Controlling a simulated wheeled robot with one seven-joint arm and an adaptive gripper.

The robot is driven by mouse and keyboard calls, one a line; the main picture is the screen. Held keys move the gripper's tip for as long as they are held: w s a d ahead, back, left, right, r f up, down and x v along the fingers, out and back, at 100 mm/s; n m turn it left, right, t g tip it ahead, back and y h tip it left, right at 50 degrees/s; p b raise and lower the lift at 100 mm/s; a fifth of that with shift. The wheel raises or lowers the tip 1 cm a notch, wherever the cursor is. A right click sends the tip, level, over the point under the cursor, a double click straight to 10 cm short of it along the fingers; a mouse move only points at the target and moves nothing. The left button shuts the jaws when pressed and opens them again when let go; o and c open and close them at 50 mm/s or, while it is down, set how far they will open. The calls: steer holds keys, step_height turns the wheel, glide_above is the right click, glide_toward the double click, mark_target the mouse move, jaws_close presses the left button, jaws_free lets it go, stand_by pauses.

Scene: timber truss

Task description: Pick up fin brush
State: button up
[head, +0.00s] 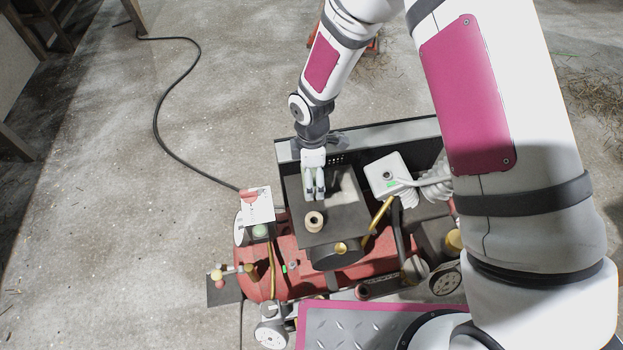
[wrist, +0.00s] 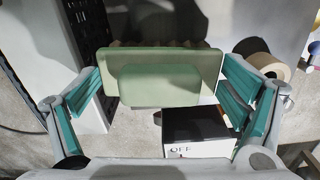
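The fin brush, a pale green block with a smaller raised grip on its back, shows in the wrist view (wrist: 160,88), level between my finger pads. A thin brownish edge, perhaps bristles, shows along its far side. My gripper (wrist: 162,90) has its teal pads spread wide, one at each end of the brush. I see a gap between the raised grip and each pad; whether the pads touch the brush's ends I cannot tell. In the head view my gripper (head: 314,196) points down over the dark flat top of the machine, and the brush is mostly hidden by the fingers.
A tan roll (head: 313,222) stands close to my gripper on the dark top (head: 345,215). A white switch box (head: 257,205) is at the left, a grey-white box (head: 389,176) at the right. A red tank (head: 285,270) lies below. A black cable (head: 160,110) crosses the open concrete floor.

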steer(key=c, duration=0.5)
steer(key=shift+r, duration=0.1)
steer(key=shift+r, duration=0.5)
steer(key=r, duration=0.1)
steer(key=s+r, duration=0.1)
steer(key=shift+d+r+p, duration=0.15)
steer(key=shift+r+p, duration=0.2)
steer(key=s+d, duration=0.1)
steer(key=s, duration=0.4)
steer(key=s+d, duration=0.1)
steer(key=s, duration=0.3)
steer(key=s+d+r, duration=0.1)
steer(key=s, duration=0.4)
steer(key=shift+s+d+r+p, duration=0.1)
steer(key=shift+s+d+p, duration=0.2)
